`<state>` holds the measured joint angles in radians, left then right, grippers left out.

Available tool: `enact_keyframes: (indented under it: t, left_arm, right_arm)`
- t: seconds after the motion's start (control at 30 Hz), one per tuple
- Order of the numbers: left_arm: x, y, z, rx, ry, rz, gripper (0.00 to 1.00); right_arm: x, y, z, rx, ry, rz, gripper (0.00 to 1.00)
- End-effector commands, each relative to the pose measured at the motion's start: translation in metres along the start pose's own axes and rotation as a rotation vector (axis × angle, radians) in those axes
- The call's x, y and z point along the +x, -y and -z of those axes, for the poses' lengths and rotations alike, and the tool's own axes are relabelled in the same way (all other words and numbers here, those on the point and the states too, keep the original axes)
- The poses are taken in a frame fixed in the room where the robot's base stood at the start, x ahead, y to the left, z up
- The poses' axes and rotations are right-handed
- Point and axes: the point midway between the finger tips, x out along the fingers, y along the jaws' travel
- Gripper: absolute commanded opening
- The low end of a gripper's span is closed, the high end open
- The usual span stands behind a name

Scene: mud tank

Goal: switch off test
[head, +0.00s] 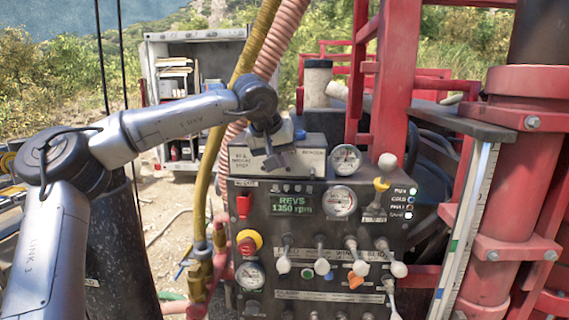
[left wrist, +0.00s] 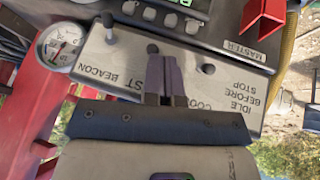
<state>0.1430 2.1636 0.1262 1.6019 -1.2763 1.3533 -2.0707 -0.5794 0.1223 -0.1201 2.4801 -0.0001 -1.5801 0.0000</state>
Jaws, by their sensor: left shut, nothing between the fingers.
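A grey switch box (left wrist: 85,66) fills much of the left wrist view, seen upside down; it also shows in the head view (head: 312,160). It carries three small dark toggles. The middle toggle (left wrist: 152,48) stands by a label partly hidden by my fingers, of which "ST" shows. The other toggles are one by BEACON (left wrist: 108,22) and one on the COOL side (left wrist: 208,70). My left gripper (left wrist: 163,58) is shut and empty, its tips right at the middle toggle. I cannot tell whether they touch it, or its exact position. My right gripper is out of view.
Below the box, the control panel has a REVS display (head: 293,204) reading 1350 rpm, gauges (head: 340,202), a red and yellow button (head: 249,242) and several levers (head: 350,245). Hoses (head: 245,60) hang left of the box; a red frame post (head: 385,75) stands right.

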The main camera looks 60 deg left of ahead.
Motion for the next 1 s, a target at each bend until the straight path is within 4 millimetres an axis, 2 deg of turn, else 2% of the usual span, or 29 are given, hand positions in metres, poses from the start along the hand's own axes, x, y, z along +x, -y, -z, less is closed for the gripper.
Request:
enact_keyframes:
  t: [0.47, 1.0]
  left_arm:
    - [0.004, 0.011, -0.01, 0.002, -0.058, 0.008, 0.0]
    - [0.006, 0.012, -0.018, 0.058, -0.263, 0.009, 0.0]
  right_arm:
    - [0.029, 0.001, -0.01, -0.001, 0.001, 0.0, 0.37]
    - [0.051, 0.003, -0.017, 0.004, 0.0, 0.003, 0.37]
